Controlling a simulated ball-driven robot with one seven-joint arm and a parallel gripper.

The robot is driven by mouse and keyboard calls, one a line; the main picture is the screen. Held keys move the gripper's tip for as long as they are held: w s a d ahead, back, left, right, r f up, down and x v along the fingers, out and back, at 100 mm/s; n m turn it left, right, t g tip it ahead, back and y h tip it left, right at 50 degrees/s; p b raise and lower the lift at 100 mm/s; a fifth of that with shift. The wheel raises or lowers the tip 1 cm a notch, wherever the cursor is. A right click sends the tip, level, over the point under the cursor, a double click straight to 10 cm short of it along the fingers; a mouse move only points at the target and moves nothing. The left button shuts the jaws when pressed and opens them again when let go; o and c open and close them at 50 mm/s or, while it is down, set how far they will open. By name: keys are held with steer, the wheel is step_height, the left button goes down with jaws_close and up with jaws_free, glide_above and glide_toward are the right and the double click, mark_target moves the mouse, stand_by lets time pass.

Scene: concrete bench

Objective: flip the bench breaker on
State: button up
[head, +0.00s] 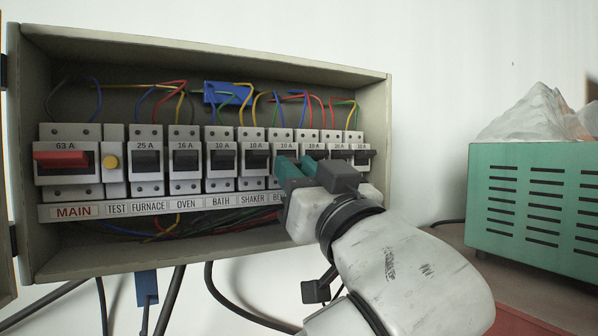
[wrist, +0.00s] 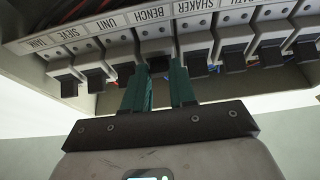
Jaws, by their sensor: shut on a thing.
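The bench breaker (head: 281,142) sits in the row inside the grey panel box, marked 10 A, to the right of the shaker breaker. My gripper (head: 295,165) is in front of it with green fingers and hides its lever and most of its label in the head view. In the wrist view the BENCH label (wrist: 153,15) shows upside down. The bench breaker's black lever (wrist: 159,65) is between the two fingertips of my gripper (wrist: 160,82), which is shut on it. The lever looks darker and sticks out less than its neighbours.
The shaker breaker (head: 255,157) and the unit breaker (wrist: 122,57) stand close on either side. A red main switch (head: 62,159) is at the far left of the row. Wires run above and below it. A green slotted box (head: 530,205) stands at the right.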

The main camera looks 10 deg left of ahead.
steer(key=shift+r, duration=0.1)
jaws_close()
steer(key=shift+r+g+p, duration=0.25)
steer(key=shift+g+p, duration=0.05)
steer(key=shift+p, duration=0.45)
steer(key=shift+s+r+g+h+p, duration=0.15)
steer(key=shift+r+g+h+p, duration=0.15)
steer(key=shift+g+h+p, duration=0.35)
steer(key=shift+r+g+h, duration=0.45)
steer(key=shift+g+h, duration=0.2)
steer(key=shift+g, duration=0.3)
steer(key=shift+r+g+h, duration=0.25)
steer(key=shift+g+h, duration=0.25)
steer(key=shift+g, duration=0.2)
steer(key=shift+r+g+h, duration=0.25)
steer(key=shift+g+h, duration=0.25)
steer(key=shift+g, duration=0.2)
steer(key=o, duration=0.6)
jaws_free()
